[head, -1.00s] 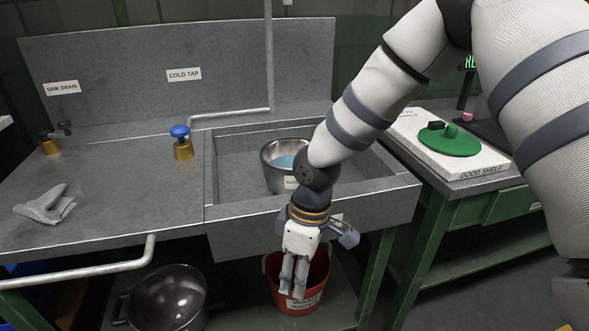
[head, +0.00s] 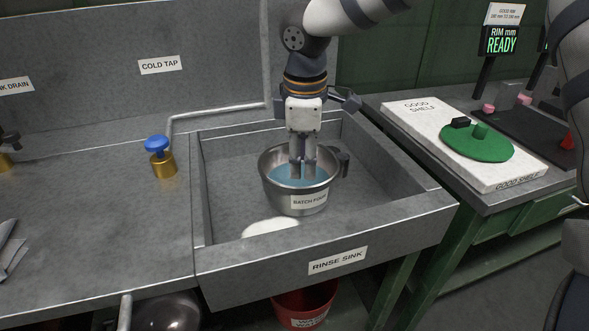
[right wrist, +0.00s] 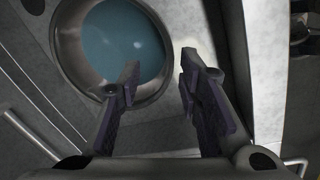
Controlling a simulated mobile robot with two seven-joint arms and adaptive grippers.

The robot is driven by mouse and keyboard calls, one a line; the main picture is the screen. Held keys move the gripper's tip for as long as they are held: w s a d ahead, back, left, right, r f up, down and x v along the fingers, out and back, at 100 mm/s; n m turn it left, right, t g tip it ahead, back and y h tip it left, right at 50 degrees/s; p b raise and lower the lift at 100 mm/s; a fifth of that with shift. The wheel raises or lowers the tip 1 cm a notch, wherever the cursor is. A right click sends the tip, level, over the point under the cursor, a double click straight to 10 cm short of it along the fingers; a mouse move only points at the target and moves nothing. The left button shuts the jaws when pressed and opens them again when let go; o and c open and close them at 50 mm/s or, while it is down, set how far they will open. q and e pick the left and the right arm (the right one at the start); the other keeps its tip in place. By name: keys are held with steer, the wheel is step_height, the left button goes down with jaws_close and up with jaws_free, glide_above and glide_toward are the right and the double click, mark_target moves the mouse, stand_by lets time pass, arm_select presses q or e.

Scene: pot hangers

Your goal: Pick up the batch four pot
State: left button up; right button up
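The batch four pot (head: 282,201) is a steel pot with a label, blue liquid inside and a dark handle at its right. It stands upright in the rinse sink (head: 324,270). My right gripper (head: 302,177) points down over the pot, its fingers overlapping the blue liquid in the head view. In the right wrist view the right gripper (right wrist: 160,74) is open, with a gap between its fingertips. One finger overlaps the pot's opening there and the other lies outside the pot's rim (right wrist: 152,99). I cannot tell whether they touch it.
A white patch (head: 270,227) lies on the sink floor before the pot. The blue-topped cold tap (head: 158,158) stands left of the sink. A white good shelf slab (head: 420,128) with a green disc (head: 477,147) is right. A red bucket (head: 305,303) is below.

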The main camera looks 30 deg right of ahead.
mark_target(306, 188)
steer(key=f, duration=0.5)
steer(key=shift+s+f, duration=0.2)
steer(key=shift+s, duration=0.2)
steer(key=f, duration=0.2)
steer(key=w+f+b, duration=0.1)
steer(key=f, duration=0.2)
steer(key=shift+w+f, duration=0.2)
steer(key=shift+f, duration=0.1)
arm_select(q)
steer(key=s+f, duration=0.1)
steer(key=s, duration=0.1)
steer(key=shift+s+a+f+g, duration=0.1)
steer(key=shift+s+f+g, duration=0.2)
steer(key=shift+s+f, duration=0.1)
arm_select(e)
steer(key=shift+r, duration=0.1)
jaws_close()
steer(key=shift+w+a+r, duration=0.1)
